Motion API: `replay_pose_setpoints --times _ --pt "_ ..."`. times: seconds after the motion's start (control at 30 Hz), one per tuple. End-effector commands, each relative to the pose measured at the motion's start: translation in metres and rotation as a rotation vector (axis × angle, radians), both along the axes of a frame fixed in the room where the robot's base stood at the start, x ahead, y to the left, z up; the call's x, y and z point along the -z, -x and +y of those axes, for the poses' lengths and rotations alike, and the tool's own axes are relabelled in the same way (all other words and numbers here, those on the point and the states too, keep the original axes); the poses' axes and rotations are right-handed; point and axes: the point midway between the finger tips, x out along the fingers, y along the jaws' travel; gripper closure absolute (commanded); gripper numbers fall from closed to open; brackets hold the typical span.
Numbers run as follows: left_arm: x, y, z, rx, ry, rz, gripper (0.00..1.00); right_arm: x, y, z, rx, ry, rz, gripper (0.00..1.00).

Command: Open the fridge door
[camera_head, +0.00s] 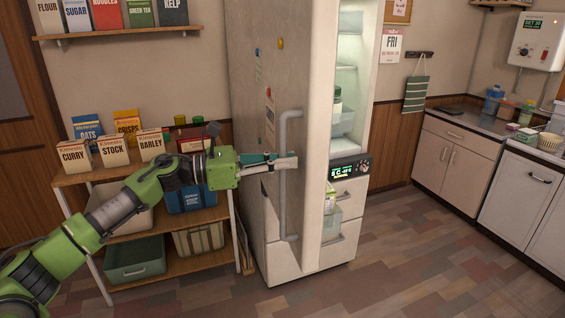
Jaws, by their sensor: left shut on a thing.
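The tall off-white fridge stands in the middle of the head view. Its door (264,205) is partly open, its outer face turned to the left, and the lit inside (347,75) shows beyond the door's right edge. A grey vertical bar handle (285,205) is on the door. My left gripper (284,162) reaches in from the left and is shut on the handle at about its middle. The fingers hide part of the bar. My right gripper is out of view.
A shelf unit (213,213) with food boxes and bins stands left of the fridge, close behind my left arm. Counters (457,160) line the right wall. The tiled floor (400,260) in front and to the right is clear.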

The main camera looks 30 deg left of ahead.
Motion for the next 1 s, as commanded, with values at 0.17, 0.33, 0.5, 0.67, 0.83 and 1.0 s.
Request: replay_pose_setpoints --times 0.17,0.33,0.5,0.67,0.83,1.0 --pt "-0.003 -0.001 0.001 -0.004 0.001 -0.005 1.0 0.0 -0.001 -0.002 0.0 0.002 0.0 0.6" --pt "-0.003 -0.001 0.002 -0.004 0.0 -0.004 0.72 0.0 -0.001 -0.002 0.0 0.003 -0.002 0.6" --pt "-0.002 0.0 0.001 -0.003 0.0 -0.003 0.72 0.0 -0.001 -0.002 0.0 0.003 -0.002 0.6" --pt "-0.001 0.0 0.001 -0.002 0.0 -0.001 0.72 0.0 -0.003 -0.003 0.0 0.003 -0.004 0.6" --pt "0.001 0.006 0.009 -0.003 0.0 0.001 0.72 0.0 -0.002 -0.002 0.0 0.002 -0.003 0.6" --pt "0.002 0.021 0.026 -0.005 -0.002 0.004 0.72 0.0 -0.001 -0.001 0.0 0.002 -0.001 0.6"
